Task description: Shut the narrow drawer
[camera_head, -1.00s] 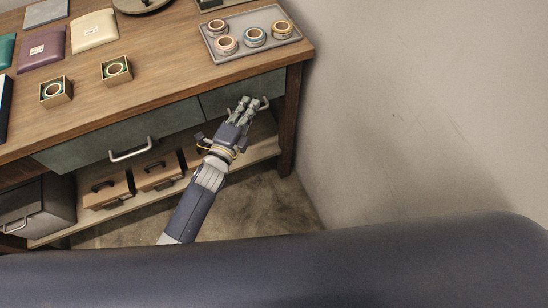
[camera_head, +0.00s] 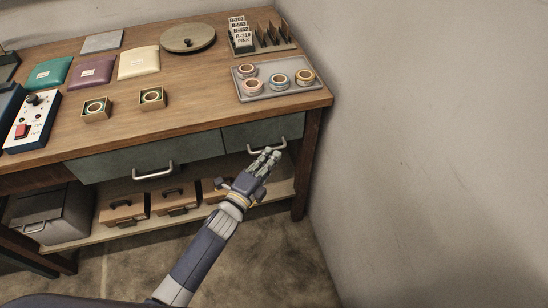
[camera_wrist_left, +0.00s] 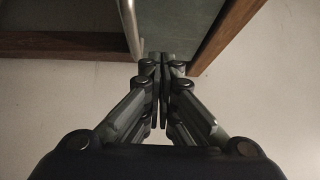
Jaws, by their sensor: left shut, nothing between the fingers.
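The narrow drawer (camera_head: 250,132) is at the right under the tabletop, with a grey-green front. Its front looks about level with the frame and the wide drawer beside it; a small gap cannot be ruled out. Its metal handle (camera_head: 282,146) faces me. My left gripper (camera_head: 268,153) is shut and empty, with its fingertips at or just in front of the handle's lower part. In the left wrist view the shut fingertips (camera_wrist_left: 161,62) are beside the handle bar (camera_wrist_left: 131,28), in front of the drawer front (camera_wrist_left: 185,22); contact is unclear. My right gripper is not in view.
The wide drawer (camera_head: 150,158) is to the left. The table leg (camera_head: 306,165) and wall (camera_head: 430,130) are close on the right. A tray (camera_head: 262,95) with tape rolls sits on the tabletop above.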

